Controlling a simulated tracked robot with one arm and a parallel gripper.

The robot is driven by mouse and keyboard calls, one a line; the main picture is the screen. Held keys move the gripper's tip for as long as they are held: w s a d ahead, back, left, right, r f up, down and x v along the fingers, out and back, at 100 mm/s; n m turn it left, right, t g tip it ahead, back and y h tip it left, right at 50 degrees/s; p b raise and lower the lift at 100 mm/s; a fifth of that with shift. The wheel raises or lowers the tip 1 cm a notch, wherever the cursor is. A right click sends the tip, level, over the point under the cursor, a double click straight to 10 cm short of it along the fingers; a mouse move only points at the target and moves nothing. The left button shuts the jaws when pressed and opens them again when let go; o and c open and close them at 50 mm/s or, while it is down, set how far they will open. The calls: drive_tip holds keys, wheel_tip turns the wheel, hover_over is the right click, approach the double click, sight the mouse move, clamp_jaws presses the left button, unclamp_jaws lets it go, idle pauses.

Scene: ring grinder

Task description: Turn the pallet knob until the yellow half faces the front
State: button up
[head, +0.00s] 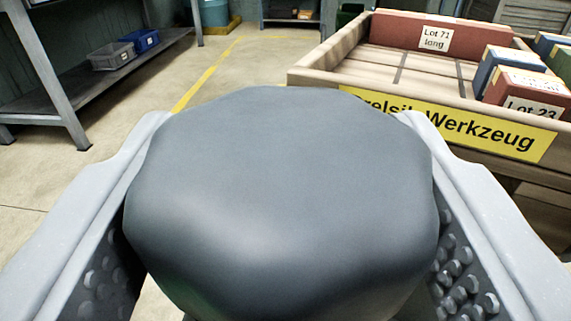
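A large dark grey block (280,190) with a rounded, lobed outline fills the middle of the head view. No yellow shows on it, and I cannot tell for sure whether it is the pallet knob. My gripper (285,118) has its two light grey fingers wide apart, one on each side of this block. The studded inner pads show at the lower left and lower right. The block hides the space between the fingers, so I cannot tell whether they touch it. No half-yellow knob and no grinder can be made out.
A wooden tray (310,78) with a yellow sign (470,124) stands at the right. It holds a long red box (390,30) and smaller boxes. A metal shelf (60,85) with a grey bin (112,56) and a blue bin (145,40) is at the left. Floor between is clear.

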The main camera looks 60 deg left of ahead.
drive_tip(key=shift+w+d+r+n+g+y, duration=0.1)
drive_tip(key=shift+n+g+y, duration=0.5)
drive_tip(key=shift+n+g, duration=0.8)
drive_tip(key=shift+g, duration=0.5)
drive_tip(key=shift+r+g+y, duration=0.2)
drive_tip(key=shift+g+y, duration=0.1)
drive_tip(key=o, duration=1)
drive_tip(key=shift+w+f, duration=0.1)
drive_tip(key=shift+f, duration=0.1)
